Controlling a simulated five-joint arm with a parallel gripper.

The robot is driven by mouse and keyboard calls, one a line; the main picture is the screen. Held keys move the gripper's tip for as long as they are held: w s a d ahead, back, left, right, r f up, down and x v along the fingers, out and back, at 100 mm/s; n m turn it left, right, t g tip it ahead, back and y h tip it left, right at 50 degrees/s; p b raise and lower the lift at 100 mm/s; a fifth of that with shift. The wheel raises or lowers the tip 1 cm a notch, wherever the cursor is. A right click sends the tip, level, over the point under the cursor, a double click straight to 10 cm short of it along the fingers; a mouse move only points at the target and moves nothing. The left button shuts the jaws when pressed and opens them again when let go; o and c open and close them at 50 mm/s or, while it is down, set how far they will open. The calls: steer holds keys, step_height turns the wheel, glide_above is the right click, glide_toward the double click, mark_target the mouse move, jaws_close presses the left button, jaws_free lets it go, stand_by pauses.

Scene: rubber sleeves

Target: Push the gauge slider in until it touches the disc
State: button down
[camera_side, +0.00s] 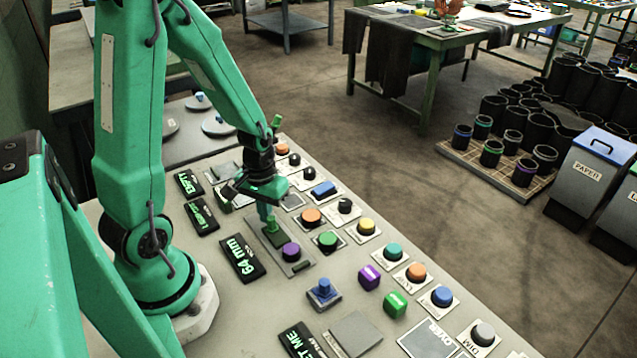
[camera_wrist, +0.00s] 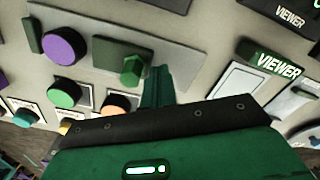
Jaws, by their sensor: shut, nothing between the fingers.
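The gauge is a grey plate (camera_side: 300,265) on the sloping panel, with a green slider (camera_side: 275,238) and a purple disc (camera_side: 291,252) on it. In the wrist view the slider (camera_wrist: 108,62) carries a green knob (camera_wrist: 131,70), and the purple disc (camera_wrist: 64,46) lies to its left. Only a narrow gap shows between slider and disc; I cannot tell its exact size. My gripper (camera_side: 265,212) is shut and empty, pointing down at the slider's end away from the disc. Its fingers (camera_wrist: 156,85) are close beside the knob; contact is unclear.
A black display (camera_side: 242,259) beside the gauge reads 64 mm. Green (camera_side: 327,240) and orange (camera_side: 311,216) buttons stand close on the other side. A small green block (camera_wrist: 33,35) stands past the disc.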

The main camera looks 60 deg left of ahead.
steer(key=shift+d, duration=1.25)
stand_by(0.5)
steer(key=shift+a, duration=0.3)
stand_by(0.4)
steer(key=shift+a, duration=0.35)
steer(key=shift+a, duration=0.15)
steer(key=shift+r, duration=0.1)
step_height(320, 180, up, 7)
stand_by(1.3)
stand_by(0.3)
